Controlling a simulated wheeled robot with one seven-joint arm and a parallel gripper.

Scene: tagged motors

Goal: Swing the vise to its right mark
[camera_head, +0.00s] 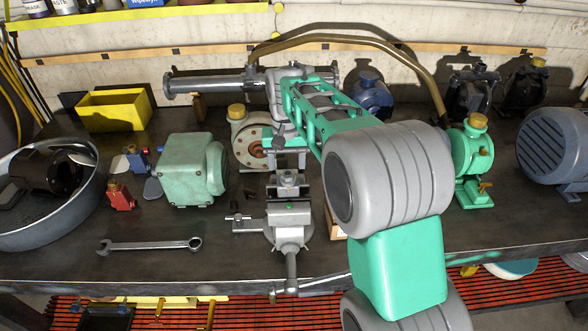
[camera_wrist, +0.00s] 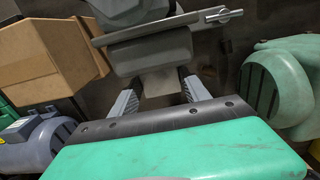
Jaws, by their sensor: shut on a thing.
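The grey bench vise (camera_head: 287,228) stands near the front edge of the dark workbench, with its screw and handle hanging toward the front. A small green dot shows on its top. My gripper (camera_head: 288,176) reaches down at the vise's rear end and is shut on part of it. In the wrist view, the two grey fingers of my gripper (camera_wrist: 160,88) stand on either side of a grey block of the vise (camera_wrist: 150,55). The exact contact is partly hidden by my gripper's body. I cannot make out the right mark in either view.
A green motor (camera_head: 194,170) stands left of the vise, and a wrench (camera_head: 150,244) lies front left. A cardboard box (camera_wrist: 50,45) is close beside the vise, mostly hidden by my arm in the head view. A green pump (camera_head: 473,160) stands at right.

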